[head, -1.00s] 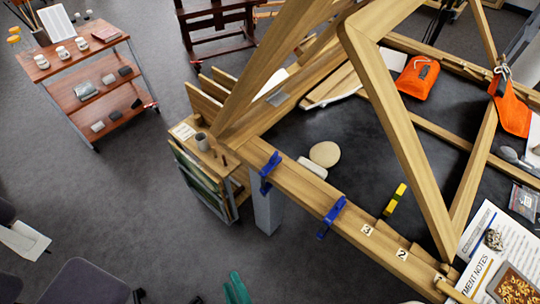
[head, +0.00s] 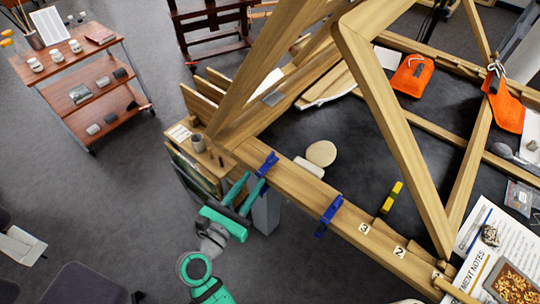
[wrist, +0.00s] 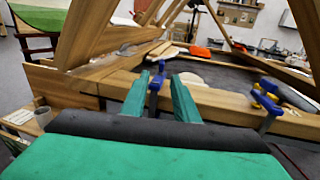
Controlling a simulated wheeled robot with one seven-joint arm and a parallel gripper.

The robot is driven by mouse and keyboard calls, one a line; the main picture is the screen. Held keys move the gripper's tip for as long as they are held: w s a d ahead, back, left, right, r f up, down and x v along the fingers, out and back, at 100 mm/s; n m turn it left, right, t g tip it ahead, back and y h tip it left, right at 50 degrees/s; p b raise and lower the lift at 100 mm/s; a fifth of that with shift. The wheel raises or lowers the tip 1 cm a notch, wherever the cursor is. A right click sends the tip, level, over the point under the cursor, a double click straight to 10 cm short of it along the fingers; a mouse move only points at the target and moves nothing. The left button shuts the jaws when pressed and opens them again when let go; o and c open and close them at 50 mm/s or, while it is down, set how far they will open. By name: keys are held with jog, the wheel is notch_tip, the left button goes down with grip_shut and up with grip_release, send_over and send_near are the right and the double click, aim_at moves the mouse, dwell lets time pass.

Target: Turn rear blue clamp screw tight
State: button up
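The rear blue clamp (head: 267,163) grips the near wooden beam (head: 300,190) at its left end. The front blue clamp (head: 328,216) sits farther right on the same beam. My gripper (head: 255,178) is at the outer side of the beam, just by the rear clamp. In the wrist view my gripper (wrist: 160,80) is open, with one teal finger on each side of the rear clamp (wrist: 156,84). I see a gap on its right side; I cannot tell whether the left finger touches it. The front clamp also shows in the wrist view (wrist: 266,97). The rear clamp's screw is not clearly visible.
Slanted wooden posts (head: 395,130) rise above the dark bench surface. A small side cabinet (head: 192,158) with a cup stands left of my gripper.

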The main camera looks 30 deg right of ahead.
aim_at(267, 161)
jog(key=x, duration=1.1)
jog(key=shift+s+d+r, duration=0.1)
jog(key=shift+s+r, duration=0.05)
jog(key=shift+r, duration=0.1)
grip_shut()
